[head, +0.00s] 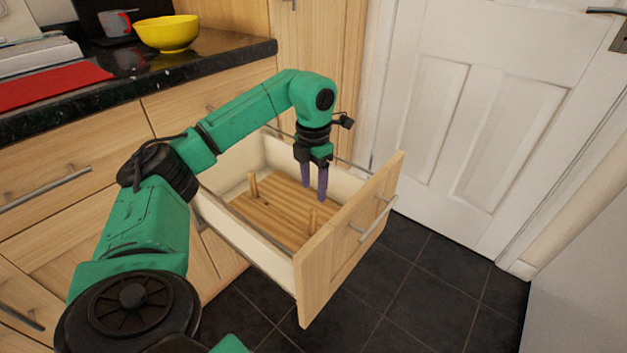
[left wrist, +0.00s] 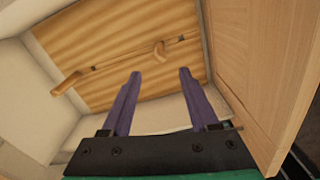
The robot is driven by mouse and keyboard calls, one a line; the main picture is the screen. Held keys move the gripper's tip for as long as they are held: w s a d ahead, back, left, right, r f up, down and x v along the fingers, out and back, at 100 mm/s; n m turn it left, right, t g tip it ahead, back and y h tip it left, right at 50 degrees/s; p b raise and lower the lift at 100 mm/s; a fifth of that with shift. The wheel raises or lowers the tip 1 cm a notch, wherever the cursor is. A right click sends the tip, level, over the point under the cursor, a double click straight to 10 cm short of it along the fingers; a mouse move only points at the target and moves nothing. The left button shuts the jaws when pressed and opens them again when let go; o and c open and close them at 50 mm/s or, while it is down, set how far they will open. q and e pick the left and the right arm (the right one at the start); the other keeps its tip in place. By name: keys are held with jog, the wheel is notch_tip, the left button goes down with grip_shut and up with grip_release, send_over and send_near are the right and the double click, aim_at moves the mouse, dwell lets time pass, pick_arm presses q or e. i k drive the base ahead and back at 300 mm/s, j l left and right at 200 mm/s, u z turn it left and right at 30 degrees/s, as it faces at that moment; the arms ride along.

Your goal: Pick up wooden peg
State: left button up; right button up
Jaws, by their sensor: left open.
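One peg (head: 253,184) is at the cabinet end and also shows at left in the left wrist view (left wrist: 66,84). The other peg (head: 312,219) is near the drawer front and also shows just beyond my fingertips in the left wrist view (left wrist: 159,52). My left gripper (head: 314,193) points down into the drawer, open and empty, with its purple fingers (left wrist: 160,73) apart. It appears above the board, behind the nearer peg; no contact shows. My right gripper is not in view.
The drawer front (head: 345,240) and side walls surround the board closely. A black worktop (head: 200,65) holds a yellow bowl (head: 167,33), a grey mug (head: 115,23) and a red item (head: 50,86). A white door (head: 460,110) stands behind. Dark tiled floor (head: 420,290) lies clear beside the drawer.

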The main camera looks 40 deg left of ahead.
aim_at(251, 174)
jog(key=k, duration=1)
